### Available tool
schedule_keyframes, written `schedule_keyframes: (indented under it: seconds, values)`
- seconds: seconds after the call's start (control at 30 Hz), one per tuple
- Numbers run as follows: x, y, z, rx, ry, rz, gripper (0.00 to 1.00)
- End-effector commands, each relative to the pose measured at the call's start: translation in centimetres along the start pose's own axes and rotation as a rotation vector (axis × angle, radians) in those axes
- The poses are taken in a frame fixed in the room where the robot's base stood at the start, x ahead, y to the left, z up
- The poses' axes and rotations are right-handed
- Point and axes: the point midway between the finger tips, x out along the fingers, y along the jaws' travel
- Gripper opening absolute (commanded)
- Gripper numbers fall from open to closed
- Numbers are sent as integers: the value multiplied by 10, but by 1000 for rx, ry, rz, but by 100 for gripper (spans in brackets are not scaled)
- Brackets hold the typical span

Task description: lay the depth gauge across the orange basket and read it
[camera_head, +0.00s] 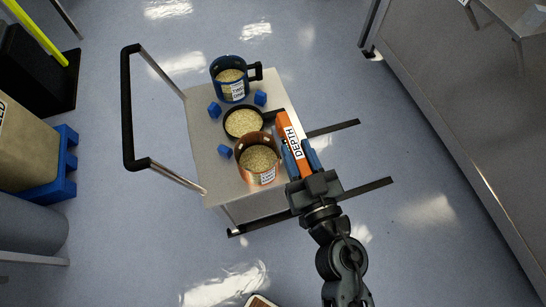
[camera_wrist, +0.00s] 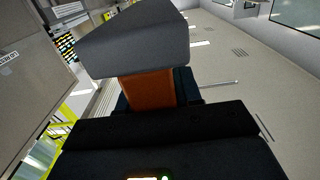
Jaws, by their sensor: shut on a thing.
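The depth gauge (camera_head: 293,138) is a long orange bar with a white DEPTH label and a dark crosspiece at its far end. My gripper (camera_head: 300,152) is shut on it, with a blue finger along each side. The gauge is right of the orange basket (camera_head: 245,150), a copper-coloured round container with pale granules and a white label. In the head view its dark far end reaches near the basket's upper right rim; I cannot tell whether they touch. The wrist view shows an orange part of the gauge (camera_wrist: 148,90) between dark shapes; no basket shows there.
A pale cart (camera_head: 283,90) carries the basket, a black round container (camera_head: 228,133), a blue handled container (camera_head: 217,69) and several blue cubes (camera_head: 225,151). The cart's handle (camera_head: 127,110) stands at left. A metal bench (camera_head: 460,90) is at right.

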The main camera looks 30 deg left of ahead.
Motion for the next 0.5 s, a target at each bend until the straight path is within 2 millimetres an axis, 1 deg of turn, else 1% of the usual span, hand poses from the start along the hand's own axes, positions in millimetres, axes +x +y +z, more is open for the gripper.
schedule_keyframes:
  seconds: [0.13,0.33,0.5]
  values:
    - [15,-10,8,4,2,-7,0]
    - [43,-24,28,1,0,-3,0]
    - [59,-35,40,2,0,-5,0]
